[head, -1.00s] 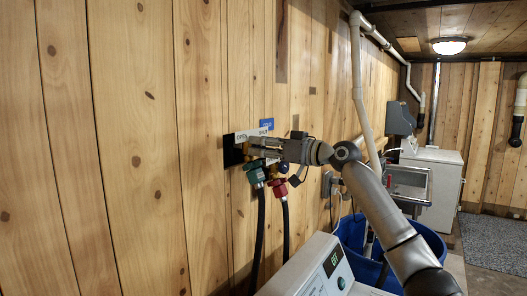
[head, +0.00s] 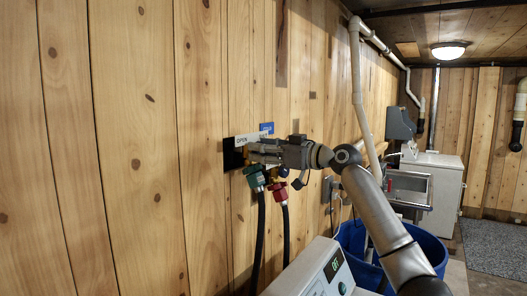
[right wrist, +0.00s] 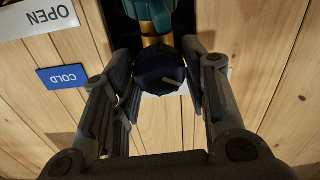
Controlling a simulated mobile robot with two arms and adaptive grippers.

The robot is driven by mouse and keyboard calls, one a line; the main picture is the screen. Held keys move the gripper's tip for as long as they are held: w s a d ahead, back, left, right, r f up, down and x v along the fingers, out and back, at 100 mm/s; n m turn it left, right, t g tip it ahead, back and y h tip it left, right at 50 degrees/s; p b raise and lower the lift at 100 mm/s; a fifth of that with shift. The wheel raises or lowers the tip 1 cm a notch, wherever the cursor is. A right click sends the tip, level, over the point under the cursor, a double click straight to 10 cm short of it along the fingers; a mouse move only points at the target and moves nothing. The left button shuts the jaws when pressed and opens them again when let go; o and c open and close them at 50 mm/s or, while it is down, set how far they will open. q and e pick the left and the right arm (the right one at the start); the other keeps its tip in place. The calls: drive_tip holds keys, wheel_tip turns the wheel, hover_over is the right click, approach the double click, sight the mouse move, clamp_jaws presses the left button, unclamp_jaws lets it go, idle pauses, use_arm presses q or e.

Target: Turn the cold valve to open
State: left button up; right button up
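The cold valve shows in the right wrist view as a dark blue round knob (right wrist: 158,68) with a short pale mark. It sits by a brass neck and a teal hose fitting (head: 255,178). A blue COLD label (right wrist: 62,76) and a white OPEN label (right wrist: 38,16) are beside it. My right gripper (head: 255,151) is at the wall over the valve. Its two fingers flank the knob closely and seem to press on its sides; the exact contact is dark. In the head view the gripper hides the knob. My left gripper is not in view.
A red hose fitting (head: 279,191) with a dark hose hangs just right of the teal one. A white appliance (head: 315,270) with a lit display stands below. A blue tub (head: 353,238) and a sink (head: 407,186) are farther right.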

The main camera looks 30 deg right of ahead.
drive_tip(key=o, duration=0.3)
drive_tip(key=shift+o, duration=0.2)
drive_tip(key=v, duration=1.2)
idle(0.3)
